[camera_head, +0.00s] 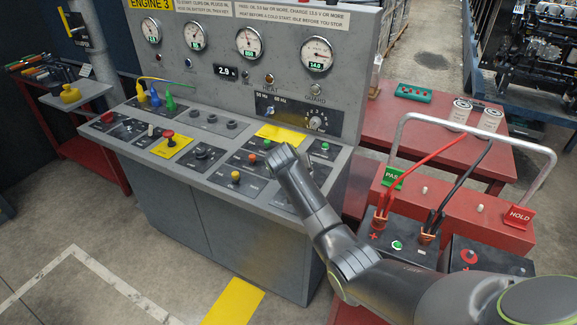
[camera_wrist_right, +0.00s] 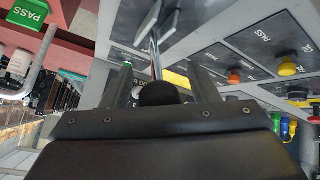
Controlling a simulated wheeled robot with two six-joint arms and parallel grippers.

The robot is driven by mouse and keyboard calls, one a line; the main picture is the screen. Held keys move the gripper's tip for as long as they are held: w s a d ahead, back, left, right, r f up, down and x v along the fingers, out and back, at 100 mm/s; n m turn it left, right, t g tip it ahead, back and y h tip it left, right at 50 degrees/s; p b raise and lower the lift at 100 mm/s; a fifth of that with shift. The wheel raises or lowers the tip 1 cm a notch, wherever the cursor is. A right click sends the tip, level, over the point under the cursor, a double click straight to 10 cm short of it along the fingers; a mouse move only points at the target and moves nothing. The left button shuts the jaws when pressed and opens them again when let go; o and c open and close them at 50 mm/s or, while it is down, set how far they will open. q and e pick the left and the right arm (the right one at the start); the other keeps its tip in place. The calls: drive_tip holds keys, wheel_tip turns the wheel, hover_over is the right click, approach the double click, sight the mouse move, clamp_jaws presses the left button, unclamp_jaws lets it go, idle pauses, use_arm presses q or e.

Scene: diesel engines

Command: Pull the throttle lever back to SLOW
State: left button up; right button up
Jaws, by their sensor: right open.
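The throttle lever (camera_wrist_right: 157,92) shows in the right wrist view as a thin metal rod with a round black knob. Its knob sits between the two dark fingers of my right gripper (camera_wrist_right: 162,78), which are apart; I cannot tell whether either touches it. In the head view my right gripper (camera_head: 287,160) is over the right part of the grey console (camera_head: 215,183), and the lever is hidden behind it. Slow and fast markings cannot be read. My left gripper is not in view.
An orange button (camera_head: 267,144) and a yellow button (camera_head: 235,177) are close left of the gripper. The upright gauge panel (camera_head: 270,20) rises behind. At right stands a red battery cart (camera_head: 455,205) with a metal handle and cables. Floor in front of the console is clear.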

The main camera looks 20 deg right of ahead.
drive_tip(key=b+v, duration=0.2)
drive_tip(key=v, duration=1.4)
drive_tip(key=shift+a+b, duration=0.15)
drive_tip(key=shift+b, duration=0.2)
drive_tip(key=shift+s+r, duration=0.1)
